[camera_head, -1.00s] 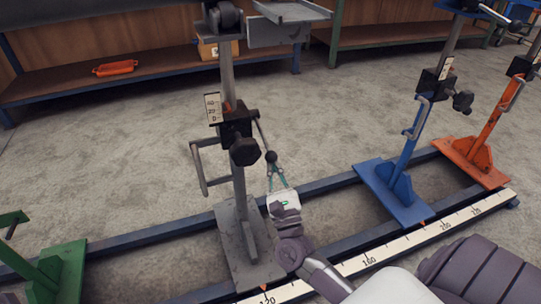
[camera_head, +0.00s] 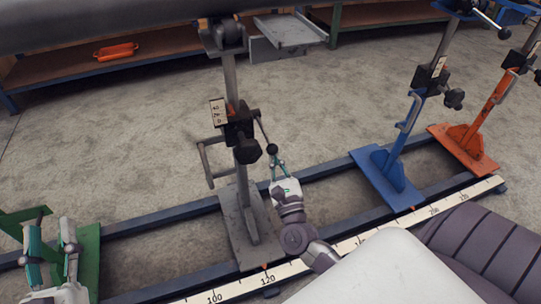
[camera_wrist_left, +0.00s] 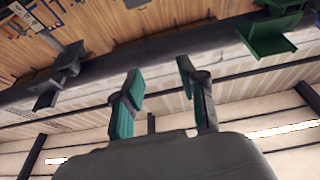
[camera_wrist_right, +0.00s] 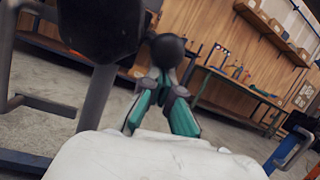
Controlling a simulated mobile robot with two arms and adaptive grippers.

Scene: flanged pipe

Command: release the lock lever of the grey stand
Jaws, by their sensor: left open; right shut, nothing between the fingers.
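The grey stand (camera_head: 241,195) stands upright at the middle of the head view. Its lock lever (camera_head: 263,130) slopes down to the right from the black clamp block and ends in a black ball knob (camera_head: 271,149). My right gripper (camera_head: 278,165) is shut and empty, its fingertips just below the knob. In the right wrist view the knob (camera_wrist_right: 167,50) sits at the fingertips (camera_wrist_right: 163,82); whether they touch is unclear. My left gripper (camera_head: 50,232) is open and empty at the lower left, in front of a green stand (camera_head: 88,250). Its fingers also show in the left wrist view (camera_wrist_left: 160,80).
A dark pipe (camera_head: 110,14) crosses the top left. A large black knob (camera_head: 247,152) and a bent grey handle (camera_head: 205,165) flank the post. Blue (camera_head: 390,185) and orange (camera_head: 466,150) stands are at the right on the rails.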

